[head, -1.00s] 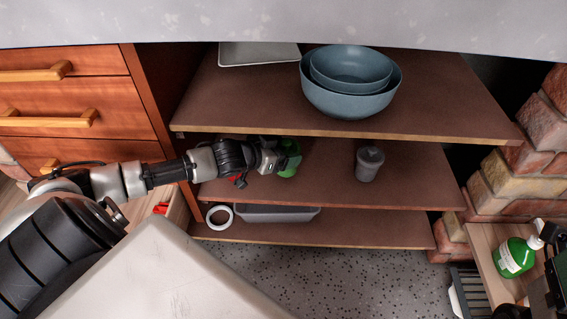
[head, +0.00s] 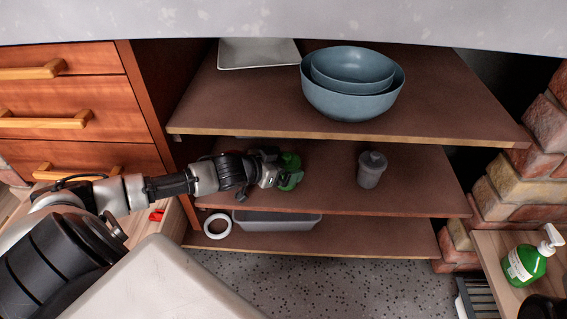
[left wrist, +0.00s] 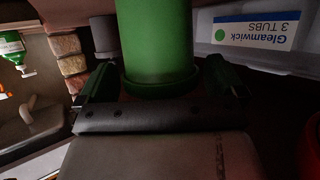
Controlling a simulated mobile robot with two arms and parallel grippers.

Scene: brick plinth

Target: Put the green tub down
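The green tub (head: 291,170) is over the left part of the middle shelf (head: 325,188), under the top board. My left gripper (head: 279,170) reaches in from the left and has it between its fingers. In the left wrist view the picture is upside down; the tub (left wrist: 155,40) stands between the two fingertips (left wrist: 160,84), which lie close against its sides. I cannot tell whether the tub touches the shelf. My right gripper does not show clearly; only a dark shape is at the lower right corner.
A grey lidded canister (head: 371,169) stands right of the tub. Blue bowls (head: 352,85) and a tray (head: 258,54) sit on the top shelf (head: 440,115). A grey bin (head: 280,221) and white ring (head: 218,224) are below. A box label (left wrist: 252,32) reads "Gleamwick 3 TUBS".

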